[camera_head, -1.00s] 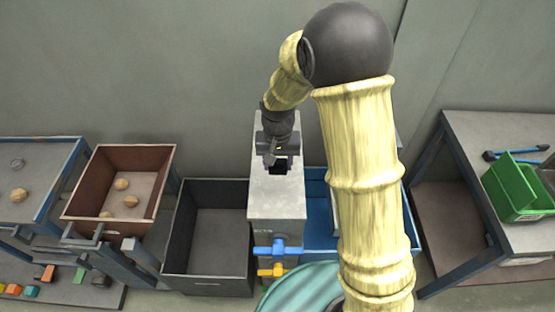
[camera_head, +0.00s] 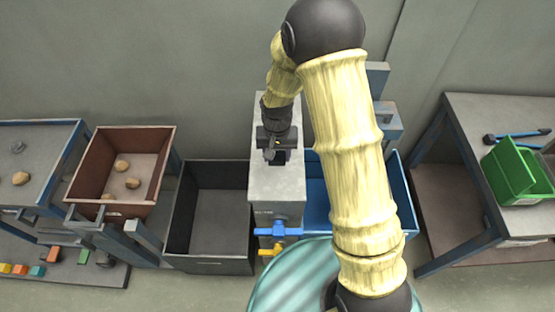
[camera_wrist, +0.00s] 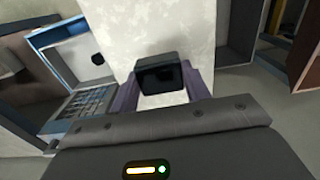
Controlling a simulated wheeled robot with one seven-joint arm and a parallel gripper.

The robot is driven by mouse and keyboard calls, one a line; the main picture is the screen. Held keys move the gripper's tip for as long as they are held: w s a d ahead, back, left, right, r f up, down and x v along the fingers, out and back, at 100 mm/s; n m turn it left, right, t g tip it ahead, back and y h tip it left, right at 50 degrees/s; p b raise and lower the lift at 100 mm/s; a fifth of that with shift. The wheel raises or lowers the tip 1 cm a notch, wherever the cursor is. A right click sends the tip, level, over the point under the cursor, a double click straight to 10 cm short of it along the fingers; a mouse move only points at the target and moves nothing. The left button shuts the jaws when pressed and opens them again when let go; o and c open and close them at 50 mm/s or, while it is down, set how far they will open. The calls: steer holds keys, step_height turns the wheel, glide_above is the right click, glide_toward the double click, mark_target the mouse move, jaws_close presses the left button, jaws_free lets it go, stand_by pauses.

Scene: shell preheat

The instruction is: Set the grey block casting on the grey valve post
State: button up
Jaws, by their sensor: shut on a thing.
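The grey valve post (camera_head: 277,187) stands upright in the middle of the head view, with a blue handle (camera_head: 277,230) and a yellow handle on its front. My gripper (camera_head: 279,150) points down over the back part of the post's top. It is shut on a small dark block (camera_head: 280,158), seemingly the grey block casting. In the wrist view the block (camera_wrist: 160,73) sits between the two purplish fingers, against the pale post top (camera_wrist: 165,25). I cannot tell whether its underside touches the post.
A dark open bin (camera_head: 210,258) stands left of the post and a blue bin (camera_head: 401,192) right of it. Further left are a brown box (camera_head: 80,180) with several tan lumps and a table. A table (camera_head: 470,105) with a green bin (camera_head: 512,178) stands at right.

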mark_target(278, 162)
steer(key=shift+s+d+r, duration=0.1)
steer(key=shift+d+f, duration=0.15)
steer(key=shift+f, duration=0.3)
steer(key=shift+f+p, duration=0.35)
steer(key=shift+f, duration=1.3)
steer(key=o, duration=1.1)
steer(key=shift+f, duration=0.1)
steer(key=shift+c, duration=0.2)
step_height(278, 162, up, 12)
steer(key=shift+r+b, duration=0.15)
steer(key=shift+b, duration=0.9)
